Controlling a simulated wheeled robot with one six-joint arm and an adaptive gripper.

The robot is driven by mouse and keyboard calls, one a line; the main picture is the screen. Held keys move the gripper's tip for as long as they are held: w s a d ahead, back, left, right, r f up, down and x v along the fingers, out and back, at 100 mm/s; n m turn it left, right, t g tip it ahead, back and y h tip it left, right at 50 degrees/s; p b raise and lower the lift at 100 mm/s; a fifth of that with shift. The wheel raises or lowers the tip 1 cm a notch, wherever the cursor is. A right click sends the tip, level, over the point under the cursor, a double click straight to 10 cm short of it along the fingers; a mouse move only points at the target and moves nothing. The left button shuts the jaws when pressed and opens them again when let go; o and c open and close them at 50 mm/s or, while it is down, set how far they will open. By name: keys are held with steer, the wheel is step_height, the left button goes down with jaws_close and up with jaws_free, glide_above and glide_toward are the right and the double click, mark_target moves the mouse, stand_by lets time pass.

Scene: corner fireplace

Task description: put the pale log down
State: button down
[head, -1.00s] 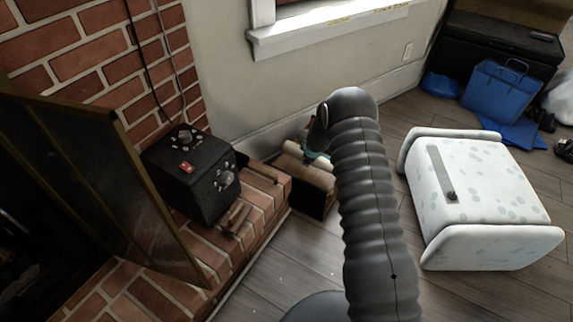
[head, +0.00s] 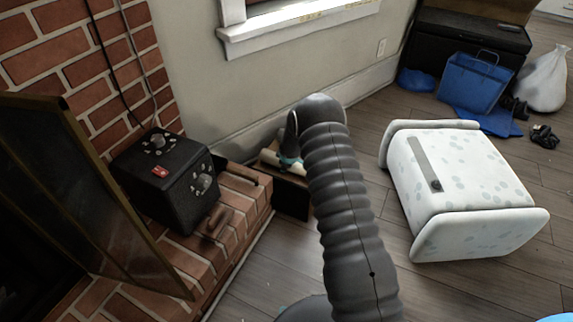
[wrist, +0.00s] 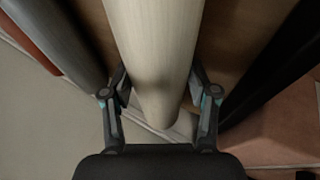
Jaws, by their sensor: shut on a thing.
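The pale log (wrist: 150,55) runs down the middle of the wrist view, its rounded near end between the two fingers of my gripper (wrist: 160,95). My gripper is shut on it. In the head view a small cream part of the pale log (head: 283,160) shows over a dark brown wooden box (head: 291,198), beside the wall. My arm hides much of the gripper and the box there. I cannot tell whether the log touches the box.
A white spotted stool (head: 460,190) lies on the floor at right. A grey round thing (wrist: 55,35) lies left of the log.

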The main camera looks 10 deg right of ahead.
steer(key=shift+c, duration=1.4)
jaws_free()
steer(key=shift+f, duration=0.1)
steer(key=shift+r, duration=0.2)
steer(key=s+d+r+m, duration=0.1)
steer(key=s+r+m, duration=0.1)
steer(key=s+r, duration=0.75)
steer(key=s+d+r+m+h, duration=0.15)
steer(key=s+r, duration=0.35)
steer(key=r, duration=1)
steer(key=s+r+m, duration=0.2)
steer(key=s+r, duration=0.6)
steer(key=r, duration=0.4)
steer(key=s+r+m+y, duration=0.1)
steer(key=s+r+m, duration=0.2)
steer(key=s, duration=1.1)
steer(key=s+a+r+m, duration=0.1)
steer(key=s+r+m, duration=0.2)
steer(key=s, duration=1.2)
steer(key=shift+s+a+r+g+y, duration=0.15)
steer(key=shift+a+r+g+y, duration=0.15)
steer(key=shift+r+y, duration=0.1)
